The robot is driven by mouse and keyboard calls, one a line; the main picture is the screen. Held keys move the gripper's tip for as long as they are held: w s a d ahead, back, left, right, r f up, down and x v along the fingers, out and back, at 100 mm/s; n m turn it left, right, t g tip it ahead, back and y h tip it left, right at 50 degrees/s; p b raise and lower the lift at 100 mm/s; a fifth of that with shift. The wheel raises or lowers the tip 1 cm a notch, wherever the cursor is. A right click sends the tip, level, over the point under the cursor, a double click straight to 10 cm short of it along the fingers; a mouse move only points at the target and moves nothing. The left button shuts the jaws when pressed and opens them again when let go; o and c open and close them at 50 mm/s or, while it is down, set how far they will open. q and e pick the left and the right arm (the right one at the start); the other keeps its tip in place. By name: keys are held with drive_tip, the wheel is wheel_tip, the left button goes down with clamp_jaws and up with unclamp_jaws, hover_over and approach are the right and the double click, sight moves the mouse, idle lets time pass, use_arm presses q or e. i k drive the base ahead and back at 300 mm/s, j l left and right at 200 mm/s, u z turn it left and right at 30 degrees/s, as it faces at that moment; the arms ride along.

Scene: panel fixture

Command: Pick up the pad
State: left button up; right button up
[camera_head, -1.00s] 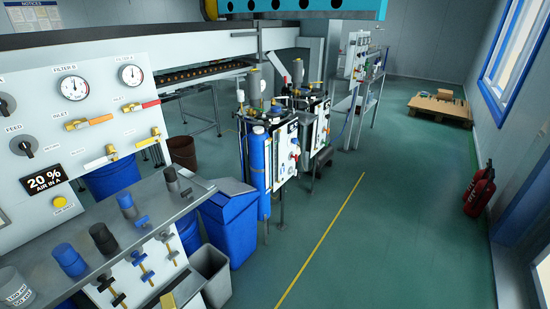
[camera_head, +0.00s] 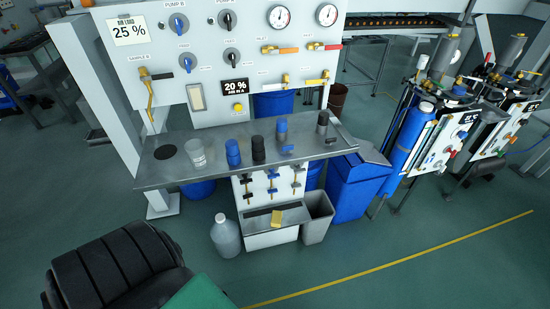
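No thing is plainly marked as the pad. A flat black disc (camera_head: 167,152) lies at the left end of the grey metal shelf (camera_head: 215,141). A small yellow block (camera_head: 277,217) sits in the low tray under the shelf. A flat green piece (camera_head: 200,293) shows at the bottom edge, partly cut off by the frame. I cannot tell which of these is the pad. Neither of my grippers is in view.
A clear jar (camera_head: 197,153) and several blue and black capped containers stand on the shelf. A black ribbed seat (camera_head: 115,264) fills the lower left. A jug (camera_head: 225,236), a grey bin (camera_head: 317,217) and a blue bin (camera_head: 357,186) stand on the floor. Floor at lower right is clear.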

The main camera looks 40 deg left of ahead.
sight(276, 219)
drive_tip(key=u, duration=1.2)
